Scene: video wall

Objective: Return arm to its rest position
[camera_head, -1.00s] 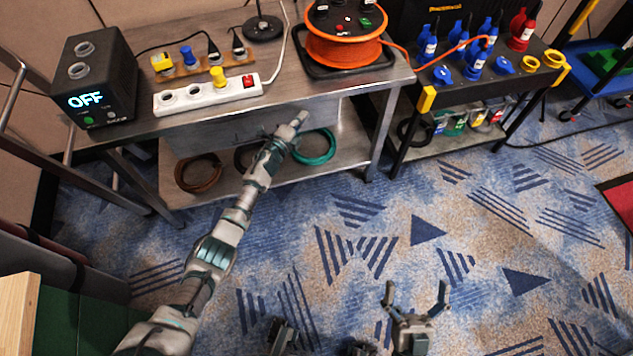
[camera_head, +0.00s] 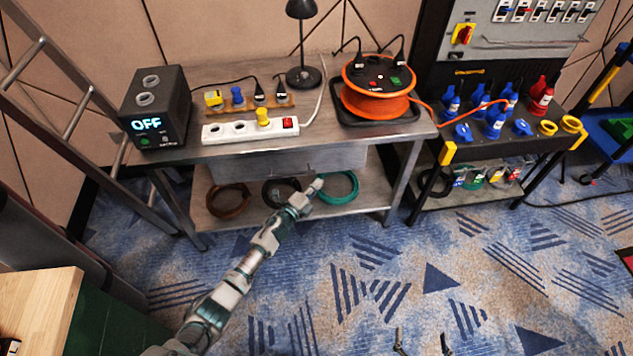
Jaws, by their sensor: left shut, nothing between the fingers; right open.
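My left arm reaches in from the bottom left, stretched out toward the metal workbench. My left gripper (camera_head: 315,187) is at the end of it, in front of the bench's lower shelf and overlapping the green cable coil in the picture. Its fingers look closed and hold nothing; whether it touches the shelf or coil I cannot tell. My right gripper (camera_head: 422,343) shows only its two fingertips at the bottom edge. They are spread apart with only carpet between them. The rest of the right arm is out of view.
The metal workbench (camera_head: 300,80) bears a black power box (camera_head: 158,105), a white power strip (camera_head: 240,130), a lamp (camera_head: 303,75) and an orange cable reel (camera_head: 380,100). A black rack (camera_head: 490,135) with blue plugs stands right. A ladder (camera_head: 85,110) leans left.

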